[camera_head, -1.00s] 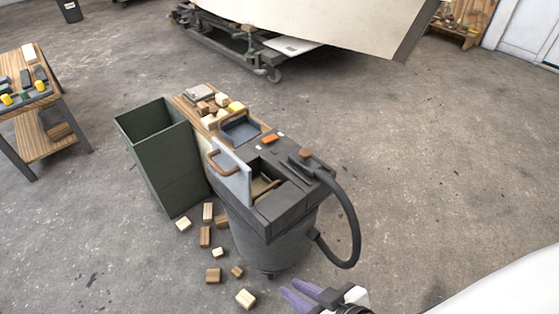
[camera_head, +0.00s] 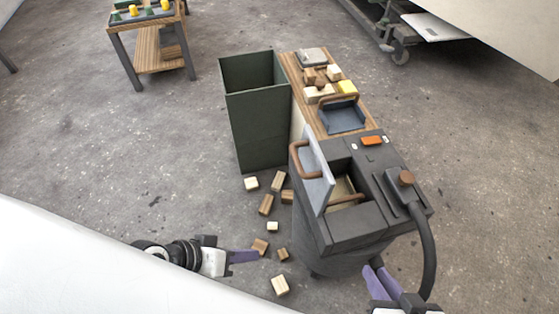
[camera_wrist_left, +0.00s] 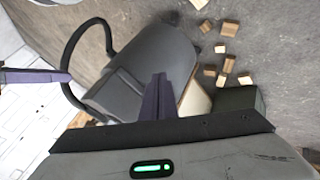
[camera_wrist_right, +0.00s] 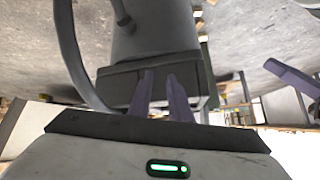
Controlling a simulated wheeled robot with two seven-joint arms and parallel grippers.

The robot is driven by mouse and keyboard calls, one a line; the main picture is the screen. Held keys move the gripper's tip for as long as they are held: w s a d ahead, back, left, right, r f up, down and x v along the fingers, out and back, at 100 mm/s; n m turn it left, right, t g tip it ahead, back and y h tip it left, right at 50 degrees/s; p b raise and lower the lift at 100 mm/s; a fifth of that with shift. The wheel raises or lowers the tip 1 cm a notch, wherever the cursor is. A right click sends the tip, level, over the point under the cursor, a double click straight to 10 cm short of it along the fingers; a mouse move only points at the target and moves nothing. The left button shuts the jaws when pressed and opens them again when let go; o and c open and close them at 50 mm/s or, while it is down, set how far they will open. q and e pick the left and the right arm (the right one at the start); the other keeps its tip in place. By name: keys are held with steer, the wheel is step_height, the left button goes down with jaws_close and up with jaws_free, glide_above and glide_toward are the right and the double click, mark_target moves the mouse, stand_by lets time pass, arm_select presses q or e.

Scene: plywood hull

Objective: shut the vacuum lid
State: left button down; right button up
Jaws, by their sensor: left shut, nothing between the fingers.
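The dark grey vacuum (camera_head: 340,240) stands at right of centre in the head view. Its pale blue-grey lid (camera_head: 318,175) stands up, open, at the left of the top opening, with a brown handle (camera_head: 302,160) on its left face. My left gripper (camera_head: 255,256) is shut and empty, low and left of the vacuum, apart from it; its closed fingers show in the left wrist view (camera_wrist_left: 157,90). My right gripper (camera_head: 376,275) is open and empty at the vacuum's near side, with a narrow gap between its fingers in the right wrist view (camera_wrist_right: 160,80).
A green bin (camera_head: 258,125) stands left of the vacuum. A wooden bench (camera_head: 300,70) with blocks and a blue tray (camera_head: 343,115) is behind. Loose blocks (camera_head: 267,203) lie on the floor between left gripper and vacuum. A black hose (camera_head: 428,255) curves down the vacuum's right side.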

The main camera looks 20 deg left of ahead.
arm_select(q)
steer(key=w+a+r+n+t+h+b, duration=0.1)
steer(key=w+a+r+n+t+h, duration=0.15)
steer(key=a+r+h, duration=0.4)
steer(key=w+a+r+n+t+h+b, duration=0.1)
steer(key=w+a+r+n+t+h, duration=0.2)
steer(key=r, duration=0.7)
steer(key=b, duration=0.1)
glide_toward(303, 174)
steer(key=w+d, duration=0.2)
steer(key=w, duration=0.4)
steer(key=shift+w+d+g, duration=0.25)
steer(key=shift+d+g, duration=0.05)
steer(key=shift+g, duration=0.15)
arm_select(e)
steer(key=shift+w+a+f+n+g, duration=0.1)
steer(key=shift+a+f+n+g, duration=0.5)
steer(key=shift+a+f, duration=0.4)
arm_select(q)
steer(key=shift+h, duration=0.25)
